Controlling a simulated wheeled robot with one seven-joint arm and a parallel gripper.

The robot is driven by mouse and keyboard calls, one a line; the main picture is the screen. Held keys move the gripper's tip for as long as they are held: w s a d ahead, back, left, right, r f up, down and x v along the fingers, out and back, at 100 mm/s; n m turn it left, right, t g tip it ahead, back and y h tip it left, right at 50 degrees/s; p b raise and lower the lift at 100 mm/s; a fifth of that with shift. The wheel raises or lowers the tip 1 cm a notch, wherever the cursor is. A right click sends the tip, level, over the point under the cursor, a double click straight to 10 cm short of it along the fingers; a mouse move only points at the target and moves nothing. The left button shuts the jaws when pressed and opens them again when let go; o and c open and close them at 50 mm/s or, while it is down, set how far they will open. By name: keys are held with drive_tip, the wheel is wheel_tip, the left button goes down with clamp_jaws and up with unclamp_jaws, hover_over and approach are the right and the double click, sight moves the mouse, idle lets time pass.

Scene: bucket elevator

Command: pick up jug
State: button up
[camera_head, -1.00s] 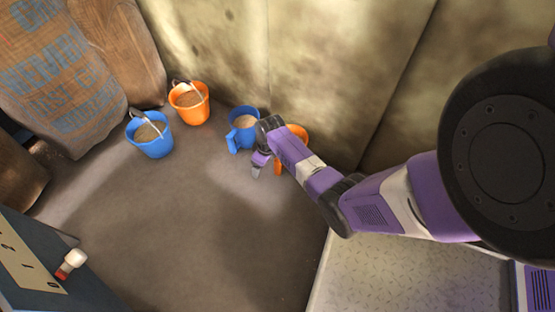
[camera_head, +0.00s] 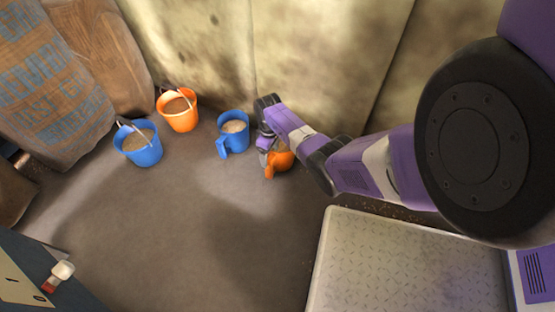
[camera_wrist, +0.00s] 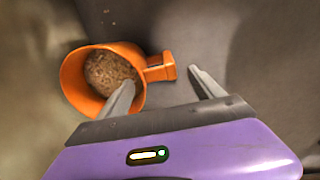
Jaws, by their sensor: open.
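An orange jug (camera_wrist: 68,78) with brown grainy contents shows in the wrist view, its handle (camera_wrist: 160,67) pointing right. My gripper (camera_wrist: 161,78) is open. Its left finger overlaps the jug's mouth and its right finger is beyond the handle, so the handle appears between the fingertips. I cannot tell whether a finger touches the jug. In the head view the orange jug (camera_head: 282,159) is partly hidden by my arm, with my gripper (camera_head: 264,152) at its left side. A blue jug (camera_head: 233,141) with similar contents stands just left of my gripper.
A blue bucket (camera_head: 143,153) and an orange bucket (camera_head: 178,118), both filled, stand further left near large sacks (camera_head: 50,90). A wall (camera_head: 320,70) rises behind the jugs. A metal plate platform (camera_head: 400,265) lies at the lower right. The middle floor is clear.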

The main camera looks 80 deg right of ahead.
sight(270, 159)
wheel_tip(270, 159, down, 5)
drive_tip(key=b, duration=0.3)
drive_tip(key=shift+s+b, duration=0.1)
drive_tip(key=shift+b, duration=0.3)
drive_tip(key=shift+r, duration=0.1)
clamp_jaws()
